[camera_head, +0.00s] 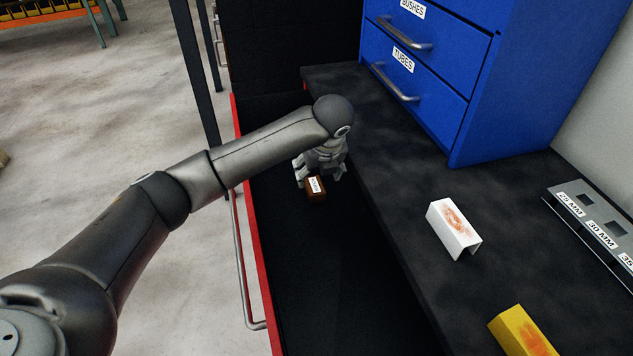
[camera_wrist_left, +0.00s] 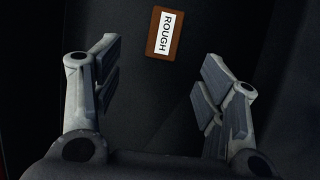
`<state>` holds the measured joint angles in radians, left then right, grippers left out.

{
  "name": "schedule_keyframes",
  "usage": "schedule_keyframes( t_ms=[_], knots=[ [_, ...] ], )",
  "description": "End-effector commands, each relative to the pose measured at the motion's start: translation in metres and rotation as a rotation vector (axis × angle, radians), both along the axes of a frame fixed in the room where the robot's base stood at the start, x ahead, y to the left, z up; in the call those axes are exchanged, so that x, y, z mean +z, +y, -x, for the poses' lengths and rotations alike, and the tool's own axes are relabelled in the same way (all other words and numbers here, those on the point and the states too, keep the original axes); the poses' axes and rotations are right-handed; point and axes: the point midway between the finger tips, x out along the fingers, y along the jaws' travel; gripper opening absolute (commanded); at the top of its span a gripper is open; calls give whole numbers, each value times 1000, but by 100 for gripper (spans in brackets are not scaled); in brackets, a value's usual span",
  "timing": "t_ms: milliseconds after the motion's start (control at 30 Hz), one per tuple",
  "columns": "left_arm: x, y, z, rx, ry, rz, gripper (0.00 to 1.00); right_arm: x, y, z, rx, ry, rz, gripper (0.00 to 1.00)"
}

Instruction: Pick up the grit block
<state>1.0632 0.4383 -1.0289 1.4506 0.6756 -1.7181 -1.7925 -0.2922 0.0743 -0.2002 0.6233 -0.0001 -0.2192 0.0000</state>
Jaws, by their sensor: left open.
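The grit block (camera_head: 316,189) is a small brown block with a white label on top. It lies on the dark floor of an open drawer with a red front (camera_head: 252,250). In the left wrist view the block (camera_wrist_left: 163,33) shows its label, reading "ROUGH", and lies beyond the fingertips, between their lines. My left gripper (camera_head: 317,172) reaches down into the drawer right by the block. In the left wrist view its fingers (camera_wrist_left: 160,80) are spread wide with nothing between them. Part of the gripper is hidden under my left wrist in the head view. My right gripper is not in view.
A dark bench top (camera_head: 400,185) borders the drawer on the right. On it stand a blue cabinet (camera_head: 470,70) with labelled drawers, a white angled piece (camera_head: 453,228), a yellow piece (camera_head: 522,332) and a slotted metal rack (camera_head: 600,222). The near part of the drawer is empty.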

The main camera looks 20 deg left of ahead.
Motion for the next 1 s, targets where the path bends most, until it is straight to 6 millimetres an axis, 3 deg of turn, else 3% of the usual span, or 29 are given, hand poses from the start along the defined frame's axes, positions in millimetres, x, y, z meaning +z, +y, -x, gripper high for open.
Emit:
schedule_keyframes(
  t_ms=[433, 833, 1000],
  knots=[
    [-51, 11, -17, 0, 1, 0, 66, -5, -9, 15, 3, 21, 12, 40],
    [-93, 21, -34, 1, 3, 0, 66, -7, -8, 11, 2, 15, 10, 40],
    [-100, 23, -36, -1, 0, 0, 66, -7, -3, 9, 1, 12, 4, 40]
  ],
)
